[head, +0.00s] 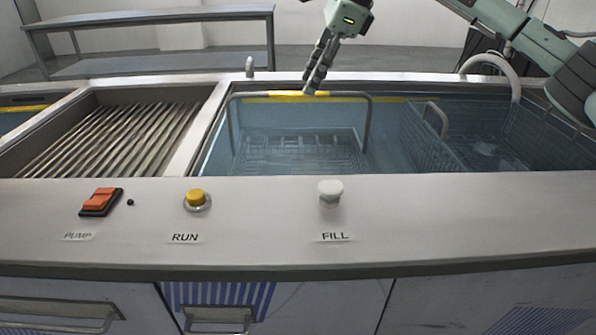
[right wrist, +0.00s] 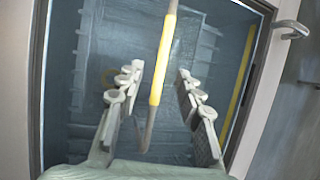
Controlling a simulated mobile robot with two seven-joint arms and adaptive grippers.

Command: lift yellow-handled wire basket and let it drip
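The yellow-handled wire basket (head: 300,152) sits low in the blue-lit tank in the head view. Its tall grey wire handle rises above it, with a yellow grip (head: 275,95) along the top bar. My right gripper (head: 312,84) points down at this grip from above. In the right wrist view, the yellow grip (right wrist: 163,60) runs between the two fingers of the right gripper (right wrist: 159,78). The fingers are apart, with a gap on each side of the bar. My left gripper is not in view.
A second wire basket (head: 455,135) with a plain grey handle stands to the right in the tank. A ribbed drain area (head: 110,135) lies left of the tank. A curved pipe (head: 497,62) is at the back right. PUMP, RUN and FILL controls line the front panel.

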